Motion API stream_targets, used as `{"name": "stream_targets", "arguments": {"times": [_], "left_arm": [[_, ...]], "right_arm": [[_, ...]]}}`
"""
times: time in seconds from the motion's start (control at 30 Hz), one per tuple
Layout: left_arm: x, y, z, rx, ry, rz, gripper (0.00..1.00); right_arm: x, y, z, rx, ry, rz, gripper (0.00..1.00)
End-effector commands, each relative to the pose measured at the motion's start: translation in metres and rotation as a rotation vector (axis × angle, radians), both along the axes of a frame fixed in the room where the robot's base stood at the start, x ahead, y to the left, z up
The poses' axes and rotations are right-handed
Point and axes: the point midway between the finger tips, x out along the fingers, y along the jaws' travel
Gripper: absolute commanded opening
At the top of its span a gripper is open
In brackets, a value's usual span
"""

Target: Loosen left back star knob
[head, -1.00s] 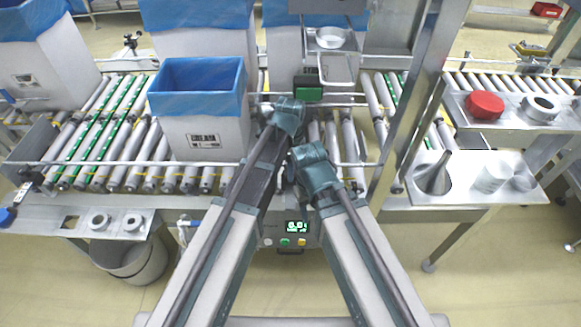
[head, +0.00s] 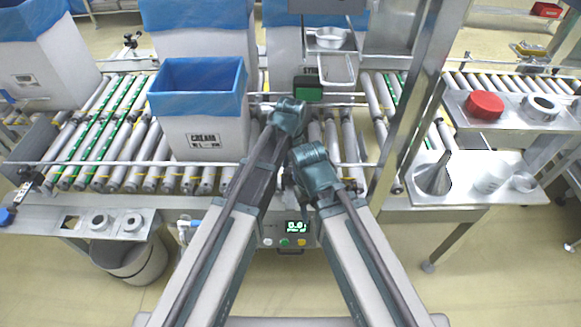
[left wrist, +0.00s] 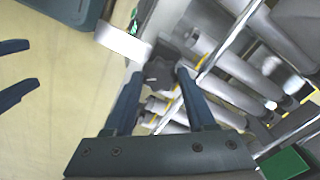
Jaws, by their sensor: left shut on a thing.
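A dark star knob (left wrist: 158,70) shows in the left wrist view, next to the rail and rollers of the conveyor. My left gripper (left wrist: 159,82) has its two blue fingers on either side of the knob and is shut on it. In the head view my left wrist (head: 288,116) is above the conveyor's middle, and its fingers and the knob are hidden there. Two blue fingers of my right gripper (left wrist: 18,70) show at the left edge of the left wrist view, apart, with nothing between them.
A lined white box (head: 203,130) stands on the rollers left of my arms. A metal post (head: 412,110) rises on the right. A side table carries a funnel (head: 433,178) and a red lid (head: 484,105). A control box (head: 290,235) with a lit display is below my wrists.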

Motion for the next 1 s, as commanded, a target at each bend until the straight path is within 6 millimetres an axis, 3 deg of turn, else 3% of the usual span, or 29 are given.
{"name": "stream_targets", "arguments": {"times": [1.0], "left_arm": [[0.0000, 0.0000, -0.0001, 0.000, 0.000, 0.966, 0.00]], "right_arm": [[0.0000, 0.0000, -0.0001, 0.000, 0.000, 0.000, 0.50]]}}
